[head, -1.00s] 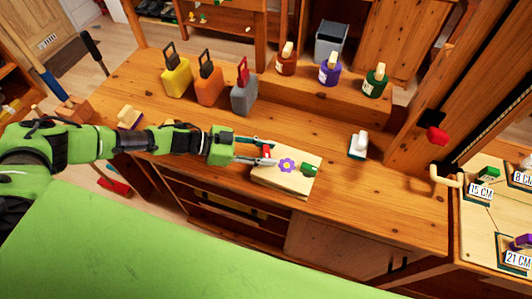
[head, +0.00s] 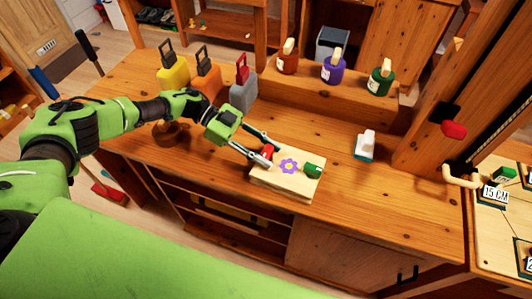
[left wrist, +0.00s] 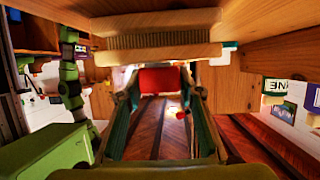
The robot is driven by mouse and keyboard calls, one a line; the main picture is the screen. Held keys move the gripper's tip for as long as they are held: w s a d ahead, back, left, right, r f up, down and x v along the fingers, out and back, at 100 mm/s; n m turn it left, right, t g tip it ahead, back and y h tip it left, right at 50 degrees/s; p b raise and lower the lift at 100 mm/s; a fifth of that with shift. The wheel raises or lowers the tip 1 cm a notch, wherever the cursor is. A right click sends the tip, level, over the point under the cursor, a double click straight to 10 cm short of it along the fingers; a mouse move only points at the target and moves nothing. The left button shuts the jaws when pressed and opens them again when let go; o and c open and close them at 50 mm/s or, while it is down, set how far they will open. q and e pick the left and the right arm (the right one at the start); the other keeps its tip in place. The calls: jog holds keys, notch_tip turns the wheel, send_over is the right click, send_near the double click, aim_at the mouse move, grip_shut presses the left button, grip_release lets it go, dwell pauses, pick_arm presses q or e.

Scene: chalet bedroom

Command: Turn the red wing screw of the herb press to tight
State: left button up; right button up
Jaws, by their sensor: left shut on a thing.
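The herb press (head: 285,186) is a pale wooden block with a purple flower on top, lying on the wooden bench. Its red wing screw (head: 267,151) is at the left end, and a green wing screw (head: 313,170) is at the right end. My left gripper (head: 266,147) reaches in from the upper left, shut on the red wing screw, its fingers partly hiding it. In the left wrist view the red wing screw (left wrist: 160,80) sits between the two fingertips. Its exact angle is hard to tell. My right gripper is not in view.
Yellow (head: 173,74), orange (head: 207,86) and grey (head: 243,95) containers stand behind my left arm. Red, purple (head: 334,71) and green bottles stand on the raised shelf. A white-and-teal item (head: 365,146) is right of the press. The bench front right is clear.

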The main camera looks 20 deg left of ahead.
pick_arm(q)
jog(key=shift+d, duration=0.1)
jog(key=o, duration=1.1)
jog(key=shift+s, duration=0.1)
jog(key=shift+a+r, duration=0.15)
jog(key=shift+a, duration=0.25)
jog(key=v, duration=1.1)
jog(key=shift+r, duration=0.1)
